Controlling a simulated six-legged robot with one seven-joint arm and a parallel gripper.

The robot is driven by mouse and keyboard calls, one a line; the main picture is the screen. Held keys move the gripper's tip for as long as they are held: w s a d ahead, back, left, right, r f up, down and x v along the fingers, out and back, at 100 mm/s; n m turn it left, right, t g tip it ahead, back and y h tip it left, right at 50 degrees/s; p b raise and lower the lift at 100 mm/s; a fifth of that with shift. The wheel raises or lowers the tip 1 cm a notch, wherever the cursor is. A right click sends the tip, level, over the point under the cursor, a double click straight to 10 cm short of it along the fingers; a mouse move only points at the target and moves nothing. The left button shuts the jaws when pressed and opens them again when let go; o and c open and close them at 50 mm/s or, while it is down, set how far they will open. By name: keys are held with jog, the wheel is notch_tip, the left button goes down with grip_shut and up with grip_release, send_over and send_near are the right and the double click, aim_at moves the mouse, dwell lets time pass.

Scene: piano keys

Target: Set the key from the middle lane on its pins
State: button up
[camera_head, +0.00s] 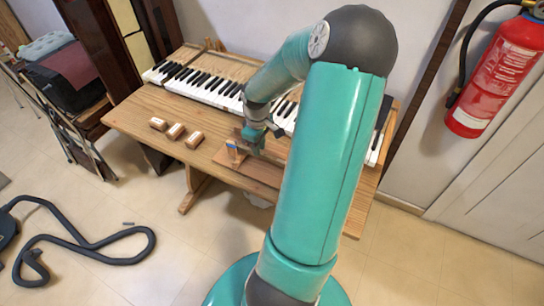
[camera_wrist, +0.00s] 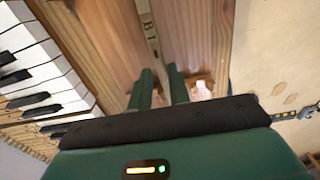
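My gripper (camera_head: 254,147) is low over the front of the wooden table, near the keyboard. In the wrist view its two green fingers (camera_wrist: 161,88) stand a narrow gap apart. A pale wooden key (camera_wrist: 151,32) with dark lettering runs between brown wooden walls (camera_wrist: 195,35) and ends at that gap. I cannot tell whether the fingers grip it or only stand around it. The piano keyboard (camera_head: 208,88) lies along the back of the table, and my arm hides part of it. The pins cannot be made out.
Several small wooden blocks (camera_head: 175,131) stand on the table left of my gripper. A wooden board (camera_head: 262,170) with a small upright piece marked blue (camera_head: 232,149) lies at the front edge. A fire extinguisher (camera_head: 495,75) hangs on the right wall. A black hose (camera_head: 95,257) lies on the floor.

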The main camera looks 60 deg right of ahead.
jog(key=shift+f, duration=0.65)
grip_shut()
